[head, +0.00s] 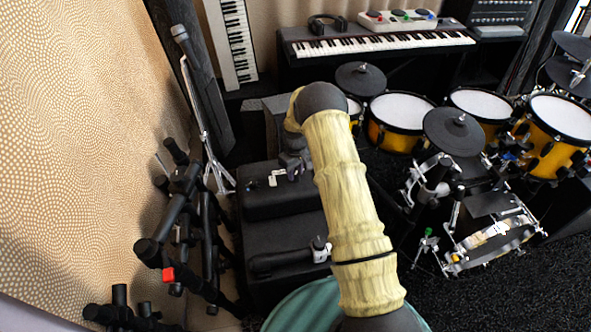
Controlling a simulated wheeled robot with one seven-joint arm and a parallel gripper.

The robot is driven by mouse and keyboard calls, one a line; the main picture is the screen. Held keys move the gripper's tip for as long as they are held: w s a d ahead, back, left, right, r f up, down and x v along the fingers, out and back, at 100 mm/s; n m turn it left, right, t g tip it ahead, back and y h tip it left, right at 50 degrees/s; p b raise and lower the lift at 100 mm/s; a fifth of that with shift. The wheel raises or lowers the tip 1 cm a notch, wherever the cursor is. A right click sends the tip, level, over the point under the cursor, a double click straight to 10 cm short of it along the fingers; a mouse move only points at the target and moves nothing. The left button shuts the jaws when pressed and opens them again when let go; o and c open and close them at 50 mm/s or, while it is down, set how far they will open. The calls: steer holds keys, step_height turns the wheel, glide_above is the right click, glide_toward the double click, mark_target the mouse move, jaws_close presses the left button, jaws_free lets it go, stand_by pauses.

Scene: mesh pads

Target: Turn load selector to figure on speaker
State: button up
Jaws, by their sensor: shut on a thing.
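The speaker (285,204) appears to be the black box left of centre, partly hidden behind my arm. My gripper (282,175) is small and dark at the box's upper part, left of my raised arm. It is shut on a small part there, which I take to be the load selector. The selector's shape, its marks and the figure are too small or too hidden to make out. A small pale piece shows beside the fingertips.
Black stands (178,225) crowd the left by the patterned wall. A drum kit (400,112) fills the right. A keyboard (380,43) stands at the back, and another keyboard (232,40) leans upright. Dark carpet (500,290) is clear at lower right.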

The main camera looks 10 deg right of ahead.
steer(key=shift+m, duration=1.3)
steer(key=o, duration=1)
steer(key=shift+c, duration=0.2)
step_height(320, 180, up, 18)
steer(key=p, duration=0.1)
steer(key=shift+f+p, duration=0.2)
steer(key=shift+p, duration=0.15)
